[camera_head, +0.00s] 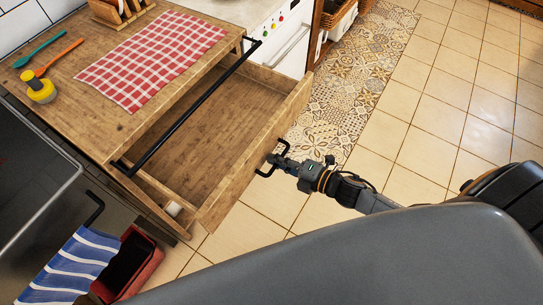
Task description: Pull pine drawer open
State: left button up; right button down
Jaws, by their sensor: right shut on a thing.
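The pine drawer (240,168) stands pulled out from under the wooden worktop (112,110), and its bare inside shows. A black handle (261,173) sits on its front. My right gripper (279,164) is at this handle, shut on it. My right arm reaches in from the lower right. The drawer looks empty apart from a small white thing (173,208) near its left end, which I cannot make out. My left gripper is not in view.
A black rail (192,108) runs along the worktop edge above the drawer. A checked cloth (150,58), utensils and a yellow item (40,88) lie on top. A red bin (134,264) stands at lower left. Tiled floor (440,110) at right is clear.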

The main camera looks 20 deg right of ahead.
jog(key=shift+r, duration=0.15)
jog(key=c, duration=1.4)
grip_release()
jog(key=shift+c, duration=0.2)
jog(key=v, duration=1.2)
jog(key=s+d+f+m+g+h, duration=0.1)
jog(key=s+d+f+m+h, duration=0.2)
jog(key=f, duration=0.5)
jog(key=d+f+m+g+h, duration=0.1)
jog(key=d+f+m+h, duration=0.15)
jog(key=f+m, duration=0.35)
jog(key=s+d+f+m+g+h, duration=0.1)
jog(key=s+d+f+m+h, duration=0.15)
jog(key=f, duration=0.65)
jog(key=s+a+f+m+g, duration=0.4)
jog(key=s+f+m, duration=0.1)
jog(key=s+f, duration=0.4)
jog(key=s+a+f+m+g+h, duration=0.1)
jog(key=s+a+f+m+g, duration=0.3)
jog(key=s, duration=0.7)
notch_tip(320, 180, down, 5)
jog(key=shift+s+a+r+m+g, duration=0.1)
jog(key=shift+s+a+m+g, duration=0.25)
jog(key=shift+m, duration=0.8)
